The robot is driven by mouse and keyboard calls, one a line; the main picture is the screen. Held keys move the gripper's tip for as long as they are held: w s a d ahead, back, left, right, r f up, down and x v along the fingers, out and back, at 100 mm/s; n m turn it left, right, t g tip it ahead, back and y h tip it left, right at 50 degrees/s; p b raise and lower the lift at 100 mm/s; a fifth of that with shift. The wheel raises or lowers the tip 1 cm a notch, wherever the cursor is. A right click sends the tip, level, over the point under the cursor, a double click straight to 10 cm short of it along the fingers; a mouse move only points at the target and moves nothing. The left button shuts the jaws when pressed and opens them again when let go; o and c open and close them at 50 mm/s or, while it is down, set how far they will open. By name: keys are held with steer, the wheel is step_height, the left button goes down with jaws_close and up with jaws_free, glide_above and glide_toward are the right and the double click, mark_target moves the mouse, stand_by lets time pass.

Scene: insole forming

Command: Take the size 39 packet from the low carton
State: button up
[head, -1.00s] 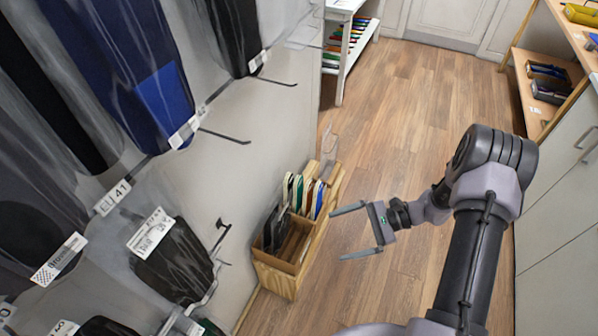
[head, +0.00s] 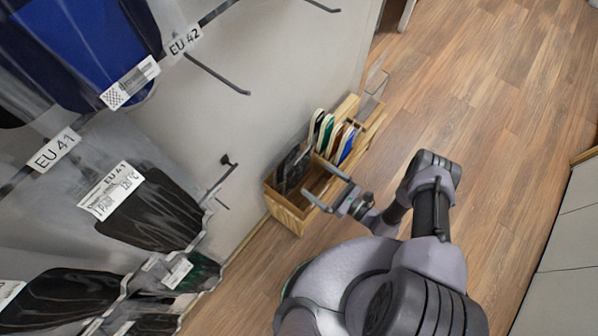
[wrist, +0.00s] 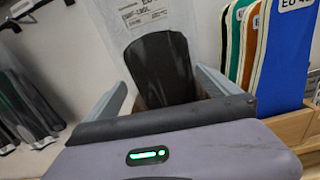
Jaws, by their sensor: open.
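The low carton (head: 287,213) is a wooden box on the floor against the wall. A dark packet (head: 291,166) stands upright at its left end. In the wrist view this clear packet (wrist: 160,68) holds a black insole under a white label. The label's "EU" shows at the top edge, but its size number is cut off. My gripper (head: 316,180) is open at the carton's right side, fingers pointing toward the packet. In the wrist view the packet appears between the two fingertips; I cannot tell whether they reach it.
Several coloured insoles (head: 335,136) stand upright in the carton's far part, close to the right finger in the wrist view. Hanging packets (head: 150,207) and metal hooks (head: 217,76) project from the wall at left. The wooden floor (head: 480,110) at right is clear.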

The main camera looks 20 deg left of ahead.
mark_target(303, 170)
steer(key=x, duration=0.1)
steer(key=b+x, duration=0.1)
steer(key=x, duration=0.1)
steer(key=b+x, duration=0.1)
steer(key=shift+a+f, duration=0.3)
steer(key=shift+a, duration=0.1)
steer(key=shift+w+a+r, duration=0.1)
steer(key=shift+w+a, duration=0.05)
steer(key=c, duration=1.5)
steer(key=shift+o, duration=0.2)
steer(key=shift+r, duration=0.15)
